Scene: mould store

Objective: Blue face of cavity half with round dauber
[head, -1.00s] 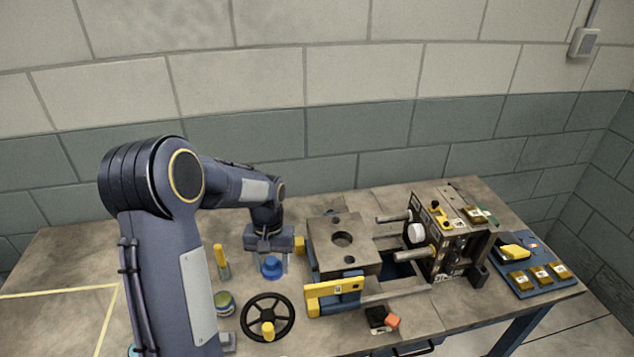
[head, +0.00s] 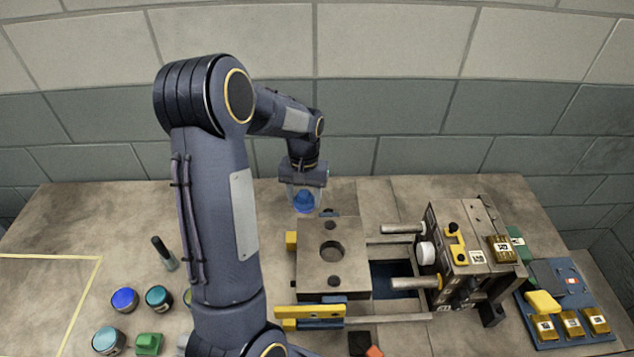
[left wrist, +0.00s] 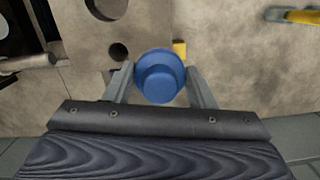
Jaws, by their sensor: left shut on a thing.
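My left gripper (head: 304,207) is shut on the round dauber (head: 303,200), a blue knob-shaped piece. In the left wrist view the dauber (left wrist: 160,75) sits between the two fingers of the gripper (left wrist: 160,88). It is held beyond the far edge of the left mould block. That block (head: 318,280) is a grey-brown steel half with a large round hole and smaller holes on top; it also shows in the left wrist view (left wrist: 140,20). Which half is the cavity half is not marked clearly. The dauber's underside is hidden. My right gripper is not in view.
The other mould half (head: 470,240) stands to the right, with guide pins (head: 415,283) towards the block. A yellow bar (head: 310,312) lies at the block's front. Blue (head: 125,300) and teal (head: 158,297) pots stand left. A blue tray (head: 575,300) is at far right.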

